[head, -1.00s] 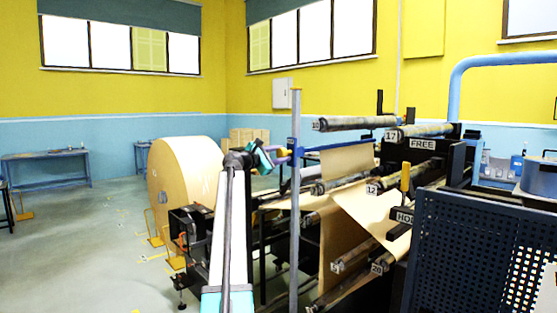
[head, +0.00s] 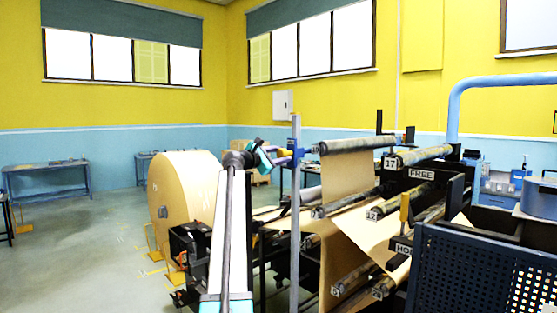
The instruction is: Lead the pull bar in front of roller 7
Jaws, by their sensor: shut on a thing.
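My gripper (head: 284,156), teal and purple at the end of my arm, is shut on the left end of the blue pull bar (head: 303,152). It is held beside the roller stand, at about the height of the roller labelled 10 (head: 355,145). Most of the bar is hidden, apparently behind that roller. The brown paper web (head: 347,175) hangs below that roller and runs down among the lower rollers. I cannot read a label 7 on any roller; some lower labels are too small to tell.
A grey upright post (head: 295,225) stands close to my gripper. The large kraft roll (head: 182,190) is left of my arm. Rollers labelled 17 (head: 425,155) and 12 (head: 398,205) lie to the right. A dark perforated guard (head: 460,270) fills the lower right.

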